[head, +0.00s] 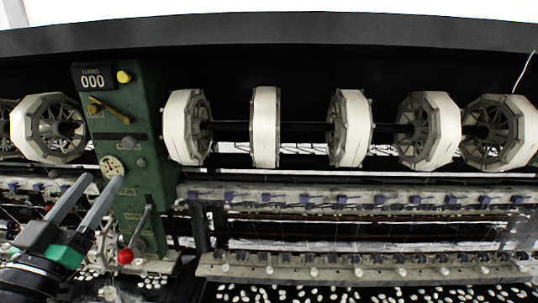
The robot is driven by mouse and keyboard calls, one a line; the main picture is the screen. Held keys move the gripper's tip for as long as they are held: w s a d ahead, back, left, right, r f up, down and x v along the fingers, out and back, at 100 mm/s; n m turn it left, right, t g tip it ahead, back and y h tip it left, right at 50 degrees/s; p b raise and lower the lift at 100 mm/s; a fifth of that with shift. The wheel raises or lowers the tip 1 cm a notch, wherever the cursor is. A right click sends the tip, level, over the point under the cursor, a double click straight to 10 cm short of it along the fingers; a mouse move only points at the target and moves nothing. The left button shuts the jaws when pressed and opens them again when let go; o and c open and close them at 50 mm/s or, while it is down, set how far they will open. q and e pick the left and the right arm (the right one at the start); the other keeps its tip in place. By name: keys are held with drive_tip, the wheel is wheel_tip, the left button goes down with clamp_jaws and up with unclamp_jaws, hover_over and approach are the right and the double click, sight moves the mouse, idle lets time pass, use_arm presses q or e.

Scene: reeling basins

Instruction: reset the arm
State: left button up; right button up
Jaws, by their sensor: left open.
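My left gripper (103,182) is at the lower left, its two long grey fingers apart and pointing up and to the right. It is open, with nothing between the fingers. Its fingertips show in front of the lower left side of the green machine post (130,85), just below a round pale dial (111,167). I cannot tell whether they touch the post. My right gripper is not in view.
White reels (264,128) sit in a row on a dark shaft. A counter (93,80) and yellow button (124,77) are at the post's top. Rails (340,197) cross below the reels. Many white cocoons (300,293) lie in the basin at the bottom.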

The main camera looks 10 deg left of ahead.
use_arm(q)
drive_tip(key=s+d+r+m+t+h+p, duration=0.25)
drive_tip(key=d+r+m+h+p, duration=0.35)
drive_tip(key=d+r, duration=0.8)
drive_tip(key=s+d+r+n+t, duration=0.2)
drive_tip(key=s+d+r+n, duration=0.1)
drive_tip(key=s, duration=0.6)
drive_tip(key=shift+d+r+t, duration=0.35)
drive_tip(key=shift+d+r, duration=0.3)
drive_tip(key=shift+d, duration=0.05)
